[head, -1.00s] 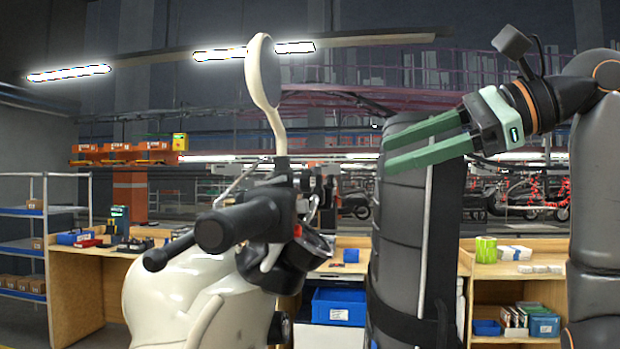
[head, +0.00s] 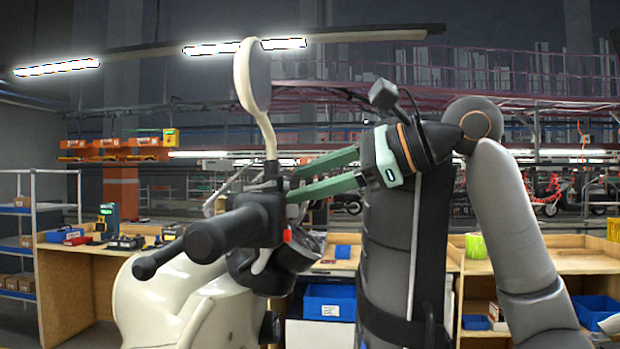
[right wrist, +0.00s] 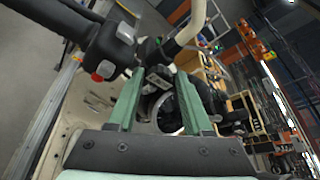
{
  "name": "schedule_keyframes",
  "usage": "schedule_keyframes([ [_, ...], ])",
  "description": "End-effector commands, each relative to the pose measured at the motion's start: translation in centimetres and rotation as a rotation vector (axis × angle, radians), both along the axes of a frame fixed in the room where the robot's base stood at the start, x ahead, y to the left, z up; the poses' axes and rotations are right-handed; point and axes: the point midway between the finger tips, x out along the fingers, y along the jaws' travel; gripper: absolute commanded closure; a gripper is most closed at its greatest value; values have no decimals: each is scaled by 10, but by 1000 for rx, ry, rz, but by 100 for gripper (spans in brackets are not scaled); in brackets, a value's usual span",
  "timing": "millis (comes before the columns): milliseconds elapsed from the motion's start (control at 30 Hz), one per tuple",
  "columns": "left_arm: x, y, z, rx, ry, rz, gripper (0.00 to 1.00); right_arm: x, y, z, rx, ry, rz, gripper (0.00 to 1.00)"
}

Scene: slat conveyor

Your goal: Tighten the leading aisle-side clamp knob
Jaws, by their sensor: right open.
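A cream scooter (head: 150,305) stands at the left of the head view, with a black handlebar grip (head: 218,238) and a round mirror (head: 252,78). My right gripper (head: 291,188) is open, its two green fingers pointing left at the area behind the handlebar and below the mirror stem. In the right wrist view the open fingers (right wrist: 160,82) point at dark parts beside the handlebar switch housing (right wrist: 112,48). Dark parts show between the fingers, but I cannot tell whether anything touches. I cannot make out a clamp knob in either view. My left gripper is not in view.
The mirror stem (head: 267,135) rises close to my right fingertips. Behind are wooden benches (head: 75,275), a blue bin (head: 330,302) and a green item (head: 476,246). A shelf rack (head: 30,215) stands at the far left.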

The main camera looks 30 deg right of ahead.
Motion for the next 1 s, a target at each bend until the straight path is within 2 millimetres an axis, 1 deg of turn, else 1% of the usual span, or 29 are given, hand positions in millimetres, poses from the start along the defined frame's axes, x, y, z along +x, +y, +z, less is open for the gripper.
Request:
schedule_keyframes([
  [200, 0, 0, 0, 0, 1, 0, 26, 0, 0, 0, 0, 0, 0, 51],
  [633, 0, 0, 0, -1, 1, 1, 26, 0, 0, 0, 0, 1, 1, 99],
  [1000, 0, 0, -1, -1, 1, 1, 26, 0, 0, 0, -8, -10, 0, 100],
])
